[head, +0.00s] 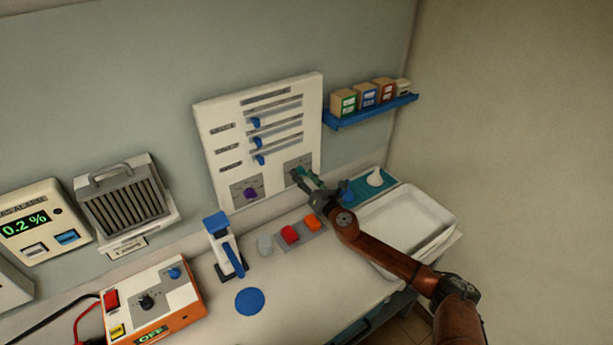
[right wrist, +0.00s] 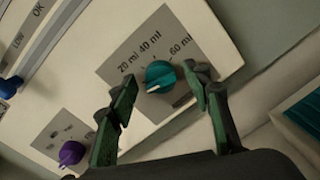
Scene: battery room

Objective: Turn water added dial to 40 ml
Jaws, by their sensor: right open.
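The teal water dial (right wrist: 160,76) sits on a grey plate marked 20 ml, 40 ml and 60 ml on the white wall board. Its white pointer mark is at the lower left of the knob, on the side away from the 60 ml label. My right gripper (right wrist: 165,98) is open, its two green-padded fingers on either side of the dial with visible gaps. In the head view my right gripper (head: 303,178) is in front of the board's lower right plate and largely covers the dial. My left gripper is not in view.
A purple knob (right wrist: 72,153) is on the same board (head: 214,145), with blue sliders above. A blue shelf (head: 372,111) with small boxes is to the right.

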